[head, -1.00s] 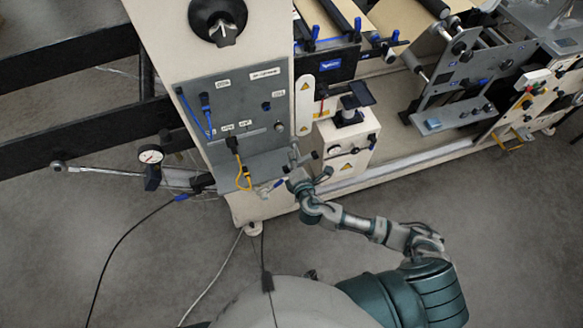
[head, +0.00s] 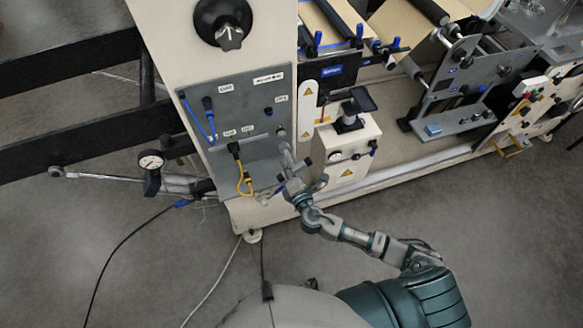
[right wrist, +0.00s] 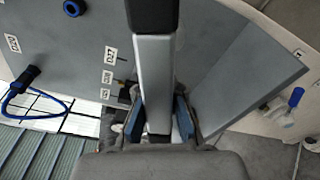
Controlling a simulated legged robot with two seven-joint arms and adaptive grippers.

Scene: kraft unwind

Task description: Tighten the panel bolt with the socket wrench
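The grey control panel (head: 225,120) stands upright on a cream cabinet. The panel bolt (head: 280,132), a small round metal head, is at the panel's lower right. My right gripper (head: 290,172) is just below it. In the right wrist view, my right gripper (right wrist: 160,122) has its blue-padded fingers on both sides of a silver bar with a black far part, which looks like the socket wrench (right wrist: 153,75). The bar points up toward the panel. Its far end is out of that view, so I cannot tell whether it touches the bolt. My left gripper is not in view.
A dial gauge (head: 151,161) and a long metal rod (head: 100,177) are left of the panel. A yellow cable (head: 243,182) and blue cables (head: 202,122) hang on the panel. A small cream box (head: 345,155) stands to the right.

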